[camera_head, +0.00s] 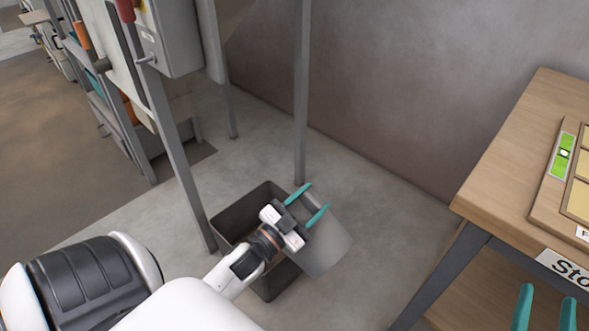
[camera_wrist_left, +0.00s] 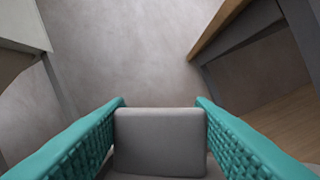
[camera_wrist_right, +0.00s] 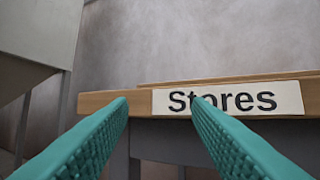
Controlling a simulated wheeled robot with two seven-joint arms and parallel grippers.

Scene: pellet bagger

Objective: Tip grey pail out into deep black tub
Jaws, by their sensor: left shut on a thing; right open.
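The deep black tub (camera_head: 232,213) stands on the floor by the machine's legs, its inside partly hidden by my left arm. My left gripper (camera_head: 315,199) is shut on the grey pail (camera_head: 332,248), above the tub's right side. The pail is tilted, its body reaching to the right past the tub's rim. Its mouth and contents are hidden. In the left wrist view the pail (camera_wrist_left: 160,142) fills the space between the teal fingers. My right gripper (camera_head: 547,295) is open and empty, in front of the bench; its fingers also show in the right wrist view (camera_wrist_right: 160,101).
A wooden bench (camera_head: 510,165) with a "Stores" label (camera_wrist_right: 228,98) stands at the right. A grey machine with metal legs (camera_head: 183,165) stands behind and left of the tub. The wall is behind. Bare floor (camera_head: 385,215) lies between tub and bench.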

